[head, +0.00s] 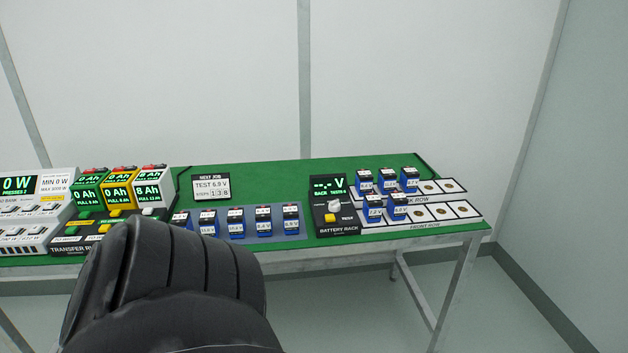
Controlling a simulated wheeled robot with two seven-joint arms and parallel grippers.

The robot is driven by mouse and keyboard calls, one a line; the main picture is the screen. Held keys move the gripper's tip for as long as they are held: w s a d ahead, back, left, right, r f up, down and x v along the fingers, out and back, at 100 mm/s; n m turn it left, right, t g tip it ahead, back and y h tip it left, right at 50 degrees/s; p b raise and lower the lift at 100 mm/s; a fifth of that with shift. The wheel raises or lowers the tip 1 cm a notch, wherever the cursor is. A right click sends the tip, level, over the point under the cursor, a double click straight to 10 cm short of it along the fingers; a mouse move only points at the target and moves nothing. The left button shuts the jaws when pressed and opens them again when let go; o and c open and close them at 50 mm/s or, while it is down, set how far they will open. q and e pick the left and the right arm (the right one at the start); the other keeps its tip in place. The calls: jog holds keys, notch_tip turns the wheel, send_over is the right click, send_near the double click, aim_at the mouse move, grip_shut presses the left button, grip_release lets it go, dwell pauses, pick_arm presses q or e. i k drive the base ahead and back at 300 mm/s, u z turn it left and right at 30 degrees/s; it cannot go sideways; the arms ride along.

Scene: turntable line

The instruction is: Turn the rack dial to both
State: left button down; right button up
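The battery rack (338,230) is a black box at the right part of the green table. Its dial (334,205) is a small pale knob below a green-lit display (329,186) that shows dashes and V. Small text under the dashes seems to read BACK. The knob's pointing direction is too small to tell. A yellow button (330,218) marked TEST sits below the dial. Neither of my grippers is in view, and nothing touches the dial.
Blue batteries stand in the back row (453,186) and front row (464,208), with empty slots at right. More stand in a tray (307,232) left of the rack. A job sign (211,188) reads TEST 6.9 V. A black part of mine covers the table's front left.

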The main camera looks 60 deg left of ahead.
aim_at(335, 206)
jog(key=u, duration=1.15)
jog(key=i, duration=1.2)
jog(key=u, duration=1.2)
